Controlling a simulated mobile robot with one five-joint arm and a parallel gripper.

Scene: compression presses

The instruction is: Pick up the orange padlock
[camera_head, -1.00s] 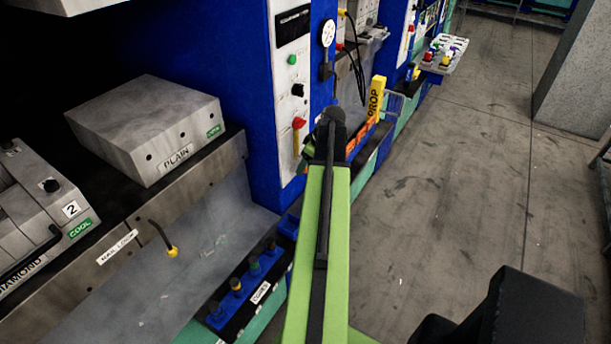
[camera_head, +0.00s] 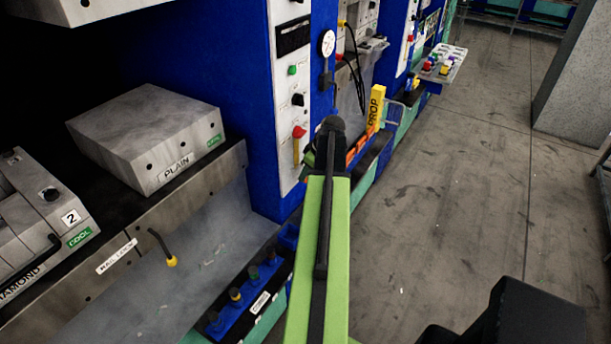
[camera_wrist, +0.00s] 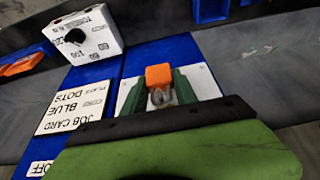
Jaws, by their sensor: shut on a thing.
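The orange padlock (camera_wrist: 158,75) shows in the middle of the wrist view, its grey shackle (camera_wrist: 161,97) toward my wrist. My gripper (camera_wrist: 160,88) has its green fingers closed on either side of it. A white panel on a blue surface lies behind the padlock; whether the padlock touches it I cannot tell. In the head view my green arm hides the padlock and most of the gripper, in front of the blue machine column.
A yellow PROP bar (camera_head: 376,108) stands beyond my arm. A grey PLAIN block (camera_head: 150,135) sits at left. A white dial box (camera_wrist: 84,35) and job card (camera_wrist: 75,108) are near the gripper.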

